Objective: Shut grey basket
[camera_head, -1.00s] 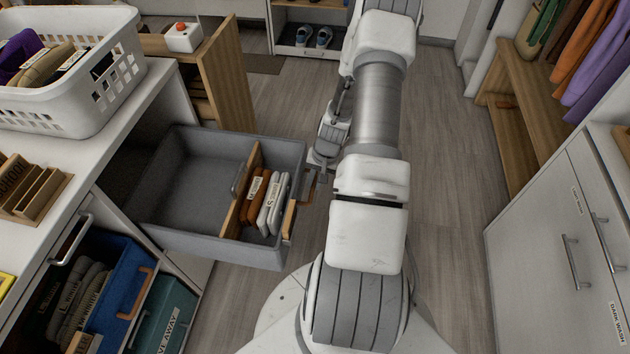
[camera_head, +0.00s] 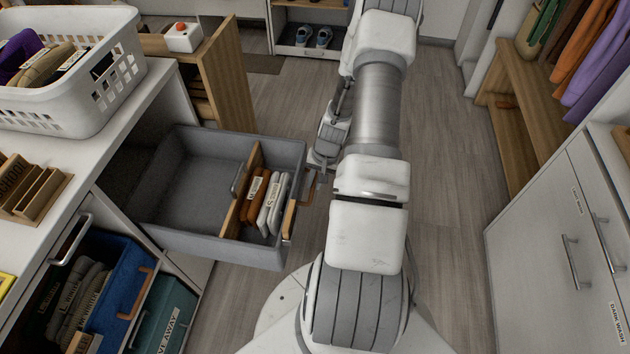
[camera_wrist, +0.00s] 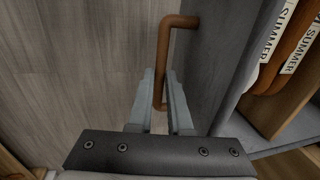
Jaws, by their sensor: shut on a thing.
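The grey basket (camera_head: 215,247) is pulled well out of its cubby on the left and sits level. It has a wooden divider (camera_head: 240,190), with folded brown and white items in front of it. Its brown handle (camera_wrist: 163,50) is on the outer front face. My gripper (camera_wrist: 161,78) is shut on the handle, with one finger on each side of the bar in the wrist view. In the head view my gripper (camera_head: 318,172) is at the basket's front, small and partly hidden by my arm.
A blue basket (camera_head: 125,285) and a teal basket (camera_head: 165,325) sit in cubbies below left. A white laundry basket (camera_head: 75,100) stands on the counter. A wooden panel (camera_head: 228,80) stands behind the grey basket. White cabinets (camera_head: 560,230) line the right; floor between is clear.

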